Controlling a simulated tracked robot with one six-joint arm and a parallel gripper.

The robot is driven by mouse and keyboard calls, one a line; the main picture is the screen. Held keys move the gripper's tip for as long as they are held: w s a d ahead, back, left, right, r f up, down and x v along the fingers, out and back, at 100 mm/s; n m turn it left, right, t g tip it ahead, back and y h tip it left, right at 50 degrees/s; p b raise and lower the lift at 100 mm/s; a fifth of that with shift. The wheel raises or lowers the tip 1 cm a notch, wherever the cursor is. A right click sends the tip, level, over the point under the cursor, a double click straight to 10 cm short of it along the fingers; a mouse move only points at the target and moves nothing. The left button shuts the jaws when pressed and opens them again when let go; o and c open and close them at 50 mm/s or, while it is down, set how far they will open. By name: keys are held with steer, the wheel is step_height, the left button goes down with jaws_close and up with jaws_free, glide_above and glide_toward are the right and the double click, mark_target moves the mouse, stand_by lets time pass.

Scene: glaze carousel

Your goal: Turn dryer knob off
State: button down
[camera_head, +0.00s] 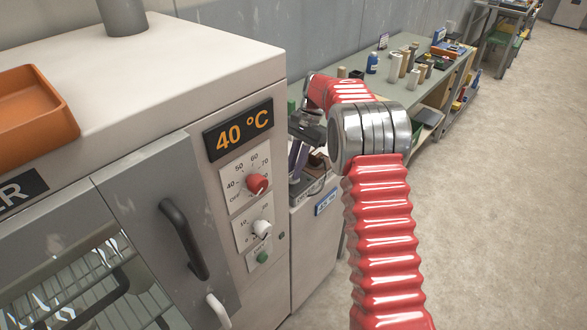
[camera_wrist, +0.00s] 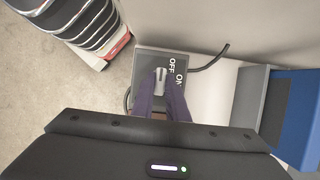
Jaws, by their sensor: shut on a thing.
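The red knob (camera_head: 257,184) sits on a white dial plate on the front of the dryer (camera_head: 150,85). The dial is marked OFF, 40, 50, 60, 70; I cannot read where the knob points. The display (camera_head: 240,130) above it reads 40 °C. My gripper (camera_head: 296,172) is to the right of the dryer, apart from the red knob. In the wrist view its purple fingers (camera_wrist: 160,88) are closed around a small grey switch lever (camera_wrist: 160,76) on a dark plate (camera_wrist: 147,62) marked ON and OFF. The lever's base is partly hidden by the fingers.
A white knob (camera_head: 262,228) and a green button (camera_head: 262,257) sit below the red knob. The dryer door has a dark handle (camera_head: 184,238). An orange tray (camera_head: 30,105) rests on top. A bench (camera_head: 425,80) with bottles stands behind my arm. The floor at right is clear.

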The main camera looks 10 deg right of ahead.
steer(key=shift+d, duration=0.1)
steer(key=shift+f, duration=0.1)
stand_by(0.3)
steer(key=c, duration=1.7)
jaws_free()
steer(key=shift+c, duration=0.2)
steer(key=v, duration=1.3)
steer(key=shift+w+r, duration=0.15)
steer(key=shift+r, duration=0.2)
